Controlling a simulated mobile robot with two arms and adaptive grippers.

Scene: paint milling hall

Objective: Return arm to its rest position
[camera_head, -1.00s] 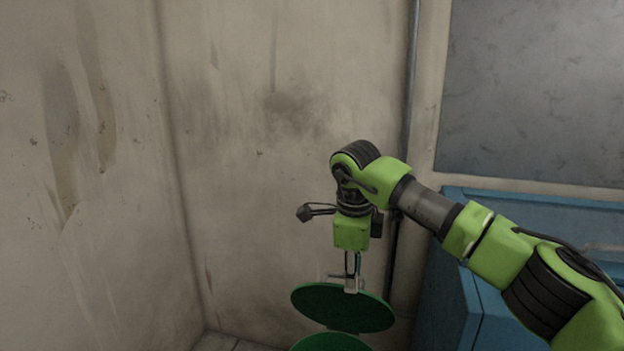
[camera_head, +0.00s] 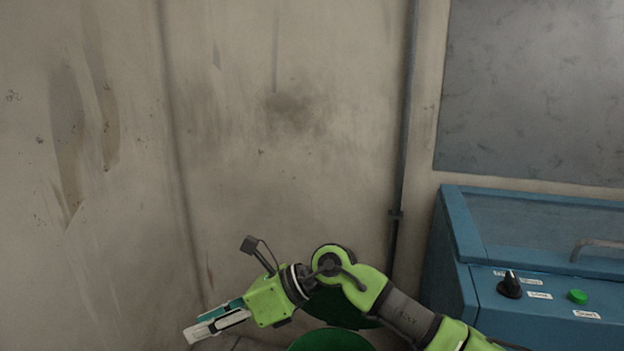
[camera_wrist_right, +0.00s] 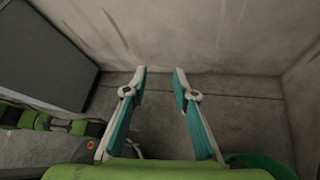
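My right arm, lime green with dark joints, comes in from the lower right in the head view. Its gripper (camera_head: 192,334) points down and to the left near the bottom edge, away from the walls. The right wrist view shows its two teal and white fingers (camera_wrist_right: 160,74) apart, with nothing between them. My left gripper is in neither view.
A green round lid (camera_head: 345,310) stands raised behind my arm, above a green round bin (camera_head: 330,341) cut off by the bottom edge. A blue machine (camera_head: 530,255) with a knob (camera_head: 510,285) and green button (camera_head: 577,297) stands right. Stained walls (camera_head: 290,130) meet at left.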

